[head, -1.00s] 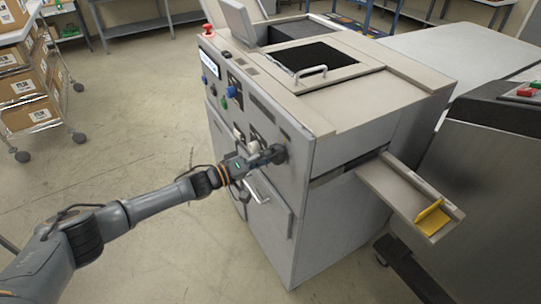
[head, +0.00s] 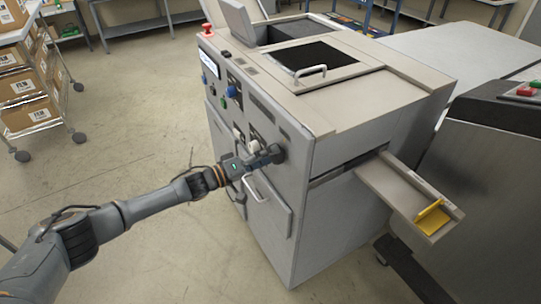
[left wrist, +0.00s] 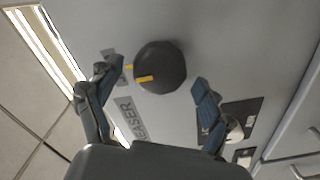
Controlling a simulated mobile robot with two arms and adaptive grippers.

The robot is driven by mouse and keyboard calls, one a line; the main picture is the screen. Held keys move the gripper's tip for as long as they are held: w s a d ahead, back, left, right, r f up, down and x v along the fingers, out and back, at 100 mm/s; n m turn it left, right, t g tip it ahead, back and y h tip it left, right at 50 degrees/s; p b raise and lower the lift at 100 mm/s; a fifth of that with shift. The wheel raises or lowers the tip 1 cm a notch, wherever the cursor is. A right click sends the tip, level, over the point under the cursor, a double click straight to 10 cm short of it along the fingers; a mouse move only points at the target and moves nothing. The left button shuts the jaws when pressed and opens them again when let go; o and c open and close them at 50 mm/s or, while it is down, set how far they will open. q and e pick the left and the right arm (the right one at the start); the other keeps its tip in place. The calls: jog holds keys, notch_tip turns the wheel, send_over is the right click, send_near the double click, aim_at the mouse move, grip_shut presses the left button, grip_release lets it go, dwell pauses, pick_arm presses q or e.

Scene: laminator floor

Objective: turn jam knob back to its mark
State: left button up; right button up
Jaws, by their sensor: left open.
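The jam knob (left wrist: 160,67) is a dark round knob on the grey machine panel in the left wrist view. A yellow line marks its face. A separate short yellow mark (left wrist: 128,67) sits on the panel just left of it, and the two lines look slightly out of line. My left gripper (left wrist: 158,76) is open, one finger on each side of the knob, with gaps showing between fingers and knob. In the head view my left gripper (head: 258,158) is at the machine's front panel and largely hides the knob. My right gripper is not in view.
The grey machine (head: 340,190) has a door handle (head: 256,187) below the gripper. In the left wrist view a pale control (left wrist: 234,130) on a dark plate lies close to the right finger. A tray (head: 390,185) with a yellow piece juts out right.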

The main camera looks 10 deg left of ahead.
pick_arm(q)
jog(key=v, duration=1.1)
jog(key=a+f+t+y+b, duration=0.25)
jog(key=f+y, duration=0.45)
jog(key=f, duration=1.5)
jog(key=s+a+f+m+g+y+b, duration=0.1)
jog(key=s+a+f+y, duration=0.1)
jog(key=s+f, duration=0.45)
jog(key=s+a+f+g+y, duration=0.2)
jog(key=s+f, duration=0.2)
jog(key=f, duration=0.5)
jog(key=s+a+f+m+g+y+b, duration=0.1)
jog(key=s+f+g, duration=0.1)
jog(key=s+f, duration=0.65)
jog(key=s+a+f+g+y, duration=0.1)
jog(key=s+f+g+y, duration=0.15)
jog(key=s+f, duration=0.65)
jog(key=s+f+m+g, duration=0.1)
jog(key=s+g, duration=0.1)
jog(key=s, duration=1)
jog(key=s+d+f+g+b, duration=0.1)
jog(key=s+f+g, duration=0.1)
jog(key=s, duration=1)
jog(key=shift+m+g, duration=0.3)
jog(key=shift+m, duration=0.1)
